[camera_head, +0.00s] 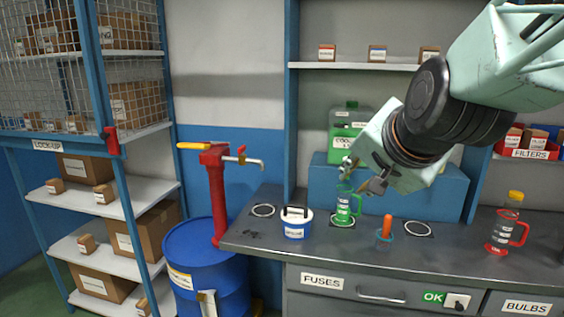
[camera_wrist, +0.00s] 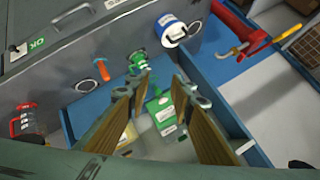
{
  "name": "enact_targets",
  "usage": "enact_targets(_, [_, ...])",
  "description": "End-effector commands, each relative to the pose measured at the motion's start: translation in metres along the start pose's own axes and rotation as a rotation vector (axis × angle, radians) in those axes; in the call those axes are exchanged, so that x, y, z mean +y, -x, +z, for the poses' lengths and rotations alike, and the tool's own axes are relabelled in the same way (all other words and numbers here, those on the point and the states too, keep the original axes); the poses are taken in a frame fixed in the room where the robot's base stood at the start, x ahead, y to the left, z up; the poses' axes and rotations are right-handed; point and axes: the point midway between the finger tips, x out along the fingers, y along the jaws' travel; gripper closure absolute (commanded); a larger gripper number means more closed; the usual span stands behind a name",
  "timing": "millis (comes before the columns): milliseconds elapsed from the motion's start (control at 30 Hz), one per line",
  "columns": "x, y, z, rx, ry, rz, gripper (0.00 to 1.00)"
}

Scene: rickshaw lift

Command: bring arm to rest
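My gripper (camera_head: 360,176) hangs above the workbench at the end of my raised arm, which comes in from the upper right of the head view. Its two fingers stand apart with nothing between them; in the wrist view the gripper (camera_wrist: 164,78) shows the same wide gap. A green jug (camera_head: 344,206) stands upright on the bench just below the fingers in the head view. The jug also shows in the wrist view (camera_wrist: 138,62), beyond the fingertips. The head view does not clearly show how far the fingers are from it.
A green canister (camera_head: 347,120) sits on a blue block (camera_head: 322,180) behind. A red pump (camera_head: 216,190) rises from a blue drum (camera_head: 205,255) at left.

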Motion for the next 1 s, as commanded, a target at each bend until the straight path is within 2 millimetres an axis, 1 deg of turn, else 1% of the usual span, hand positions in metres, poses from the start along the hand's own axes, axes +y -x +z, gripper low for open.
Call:
enact_targets(33, [0.005,0.010,0.005,-0.015,0.027,0.010,0.78])
enact_targets(267, [0.037,0.049,0.037,-0.103,0.170,0.067,0.78])
enact_targets(567, [0.083,0.104,0.080,-0.223,0.351,0.136,0.78])
enact_targets(1000, [0.158,0.191,0.139,-0.410,0.603,0.229,0.78])
